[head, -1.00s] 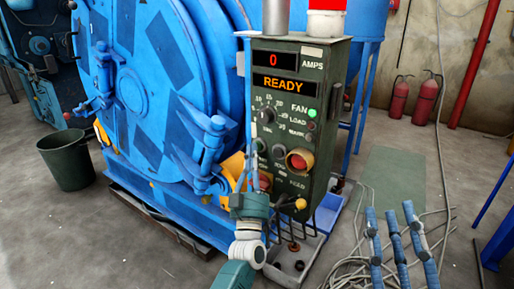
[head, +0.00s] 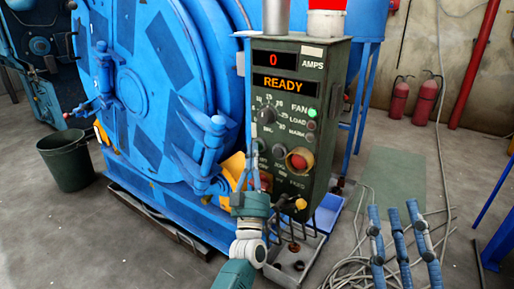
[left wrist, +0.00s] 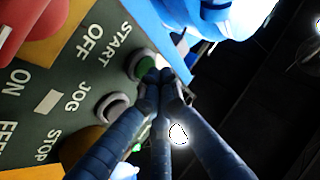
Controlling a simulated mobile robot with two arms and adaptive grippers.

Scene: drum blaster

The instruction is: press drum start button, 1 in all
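The start button (left wrist: 146,68) is a green button in a grey ring beside the label START on the dark green control panel (left wrist: 70,85). The panel (head: 292,100) stands upright in the head view, with a READY display. My left gripper (left wrist: 160,76) has its fingers drawn together, with nothing seen between them. The fingertips are at the button's edge and partly cover it; I cannot tell whether they touch or press it. In the head view the left gripper (head: 252,160) is at the panel's lower left edge. My right gripper (head: 402,212) is open and empty at lower right, away from the panel.
The large blue drum machine (head: 150,90) is left of the panel, with a door clamp (head: 211,150) close to my left fingers. A grey JOG button (left wrist: 113,108) sits near the start button. Cables (head: 350,270) lie on the floor; a bucket (head: 66,162) stands at left.

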